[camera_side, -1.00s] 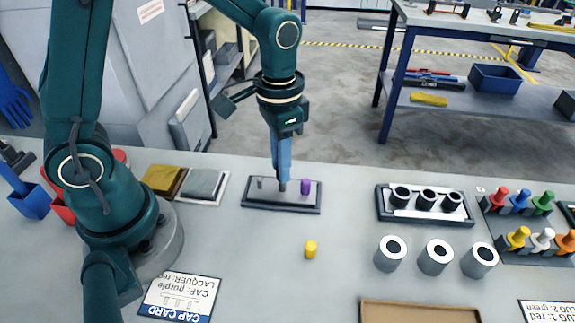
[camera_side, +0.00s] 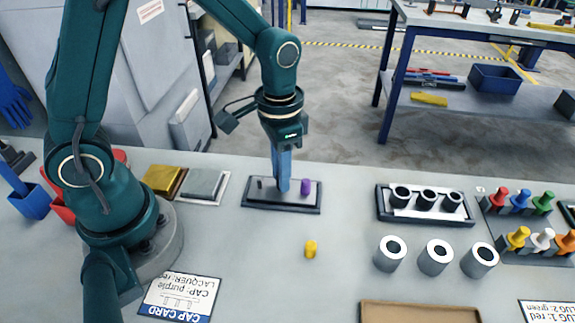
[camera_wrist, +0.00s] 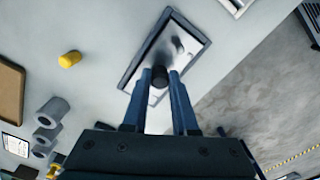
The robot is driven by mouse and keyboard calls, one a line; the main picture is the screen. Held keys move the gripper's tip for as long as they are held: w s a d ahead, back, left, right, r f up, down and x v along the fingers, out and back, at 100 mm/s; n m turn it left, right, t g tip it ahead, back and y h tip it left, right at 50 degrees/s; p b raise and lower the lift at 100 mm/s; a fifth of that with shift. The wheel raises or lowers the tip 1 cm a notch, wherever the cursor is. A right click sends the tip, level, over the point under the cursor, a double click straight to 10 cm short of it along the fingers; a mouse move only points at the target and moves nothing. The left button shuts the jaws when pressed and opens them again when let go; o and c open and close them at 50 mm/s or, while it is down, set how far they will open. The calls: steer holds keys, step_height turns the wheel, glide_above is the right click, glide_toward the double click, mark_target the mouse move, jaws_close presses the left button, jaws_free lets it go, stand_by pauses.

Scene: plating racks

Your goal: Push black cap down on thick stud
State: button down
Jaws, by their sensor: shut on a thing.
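My gripper (camera_side: 283,188) points down over the middle of a dark-rimmed plate (camera_side: 265,205). In the wrist view, the fingertips (camera_wrist: 160,76) are shut on the black cap (camera_wrist: 160,77), one finger on each side of it. The fingers hide the cap in the side view. A purple cap (camera_side: 305,187) stands upright on the plate just right of the fingers, and a small stud (camera_side: 260,183) stands to their left. I cannot see the thick stud, nor how far the black cap sits on it.
A card (camera_side: 180,297) reads "CAP: purple, LACQUER: red". A rack of grey sleeves (camera_side: 426,216) and loose sleeves (camera_side: 435,257) are to the right. Gold and grey blocks (camera_side: 165,180) are left.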

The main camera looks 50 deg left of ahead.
steer(key=shift+f, duration=0.35)
steer(key=c, duration=0.6)
jaws_free()
steer(key=shift+r, duration=2.55)
